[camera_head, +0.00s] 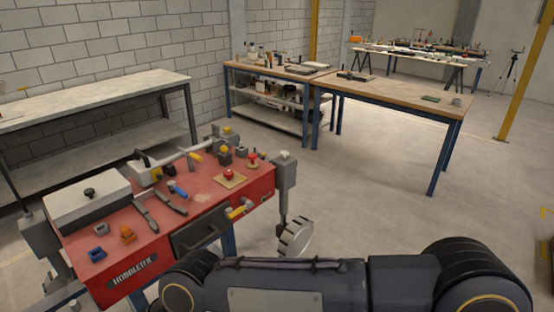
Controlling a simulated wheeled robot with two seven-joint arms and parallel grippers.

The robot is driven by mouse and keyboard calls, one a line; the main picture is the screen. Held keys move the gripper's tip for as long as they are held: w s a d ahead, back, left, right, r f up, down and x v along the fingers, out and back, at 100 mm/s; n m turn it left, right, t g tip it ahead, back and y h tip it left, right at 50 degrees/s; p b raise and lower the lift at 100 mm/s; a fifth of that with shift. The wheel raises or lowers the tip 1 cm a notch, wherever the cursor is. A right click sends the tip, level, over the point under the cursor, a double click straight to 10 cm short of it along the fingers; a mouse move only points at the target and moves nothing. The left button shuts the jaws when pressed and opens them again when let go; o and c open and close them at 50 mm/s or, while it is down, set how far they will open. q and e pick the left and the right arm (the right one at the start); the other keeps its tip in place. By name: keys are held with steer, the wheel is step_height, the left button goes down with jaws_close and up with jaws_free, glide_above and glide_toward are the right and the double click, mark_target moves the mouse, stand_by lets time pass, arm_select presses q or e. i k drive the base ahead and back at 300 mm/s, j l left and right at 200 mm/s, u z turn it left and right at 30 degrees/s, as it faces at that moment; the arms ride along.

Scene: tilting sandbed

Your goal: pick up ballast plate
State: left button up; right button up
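No thing in view is clearly marked as the ballast plate. A pale grey slab-like block (88,203) with a dark knob on top sits at the left end of the red bench top. It may be the plate, but I cannot tell. A dark arm of mine crosses the bottom of the picture and hides the floor in front. Neither of my grippers shows, and nothing in view is held.
The red bench (190,192) marked HOBBLETEK carries pliers-like tools (153,218), a red knob (229,174) and small blocks. A pale ridged wheel (296,238) is at its right corner. Wooden tables (400,95) stand behind; the floor right of the bench is clear.

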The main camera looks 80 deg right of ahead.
mark_target(261, 156)
steer(key=z, duration=2.5)
steer(key=i+l+z, duration=0.3)
steer(key=i+z, duration=0.55)
steer(key=i, duration=0.2)
steer(key=i+z, duration=0.45)
steer(key=i+u, duration=0.1)
steer(key=i, duration=0.5)
steer(key=i+l+u, duration=0.15)
steer(key=i, duration=0.5)
steer(key=i+l+u, duration=0.1)
steer(key=i, duration=0.5)
steer(key=i+j+u, duration=0.1)
steer(key=u, duration=0.3)
steer(key=i+u, duration=0.55)
steer(key=u, duration=0.3)
steer(key=i+l+u, duration=0.15)
steer(key=u, duration=0.25)
steer(key=i+l+u, duration=0.2)
steer(key=u, duration=0.25)
steer(key=i+u, duration=0.25)
steer(key=u, duration=0.15)
steer(key=i+u, duration=0.25)
steer(key=u, duration=0.15)
steer(key=i+l+u, duration=0.15)
steer(key=u, duration=0.3)
steer(key=i+l+u, duration=0.2)
steer(key=u, duration=0.2)
